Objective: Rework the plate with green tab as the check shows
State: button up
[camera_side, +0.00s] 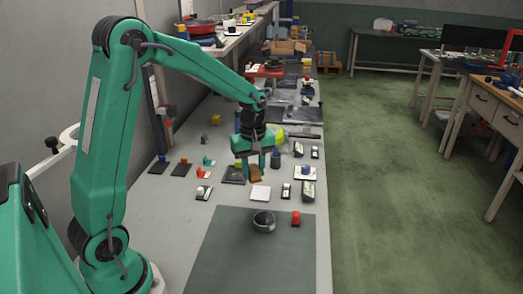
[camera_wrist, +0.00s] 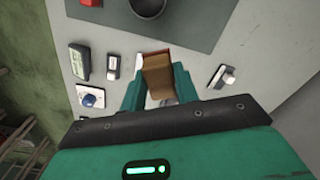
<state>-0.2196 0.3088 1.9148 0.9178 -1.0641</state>
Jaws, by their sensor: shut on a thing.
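My gripper (camera_side: 252,172) is shut on a brown block (camera_side: 256,175), held near a white plate (camera_side: 260,193) on the grey bench. In the wrist view the brown block (camera_wrist: 157,75) sits between the two fingers of my gripper (camera_wrist: 158,85), partly covering a white surface below it. A small dark plate with a green-teal tab (camera_side: 208,161) lies left of my gripper in the side view. Plates with red (camera_side: 182,168) and blue (camera_side: 159,165) tabs lie further left. I cannot tell any check marking.
A dark mat (camera_side: 225,265) in front holds a round dark bowl (camera_side: 263,221) and a red block (camera_side: 295,218). Right of my gripper lie a white plate with a blue knob (camera_side: 304,172) and a device with a greenish face (camera_side: 308,191). More parts crowd the bench behind.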

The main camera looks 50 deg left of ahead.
jog(key=w+a+f+n, duration=0.1)
jog(key=w+a+n, duration=0.1)
jog(key=a, duration=0.5)
jog(key=w+a+f+n, duration=0.1)
jog(key=w+a+n, duration=0.1)
jog(key=w+a, duration=0.2)
jog(key=a, duration=0.3)
jog(key=shift+a+f, duration=0.3)
jog(key=shift+f, duration=0.1)
